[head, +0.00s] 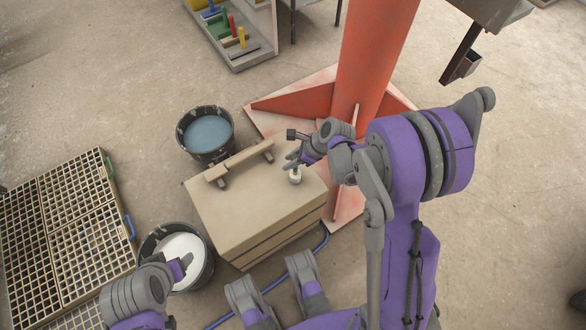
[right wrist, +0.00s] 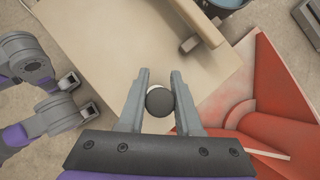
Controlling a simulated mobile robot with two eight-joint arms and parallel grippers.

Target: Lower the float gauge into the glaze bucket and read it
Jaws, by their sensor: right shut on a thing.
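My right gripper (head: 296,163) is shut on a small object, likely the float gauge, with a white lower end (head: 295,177). In the right wrist view its round dark top (right wrist: 159,102) sits between the two fingers of the right gripper (right wrist: 160,88). It is over the beige box's top; I cannot tell whether it touches. A dark bucket of blue-grey liquid (head: 207,134) stands behind the box. Another dark bucket of white liquid (head: 181,247) stands at the front left. My left gripper (head: 183,266) is over or beside this bucket; its fingers are unclear.
The beige box (head: 250,210) has a raised bar handle (head: 238,162). A red column (head: 370,60) with a finned base stands just behind and right of it. A grid rack (head: 60,225) lies at the left, and a blue hose (head: 325,240) runs along the floor.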

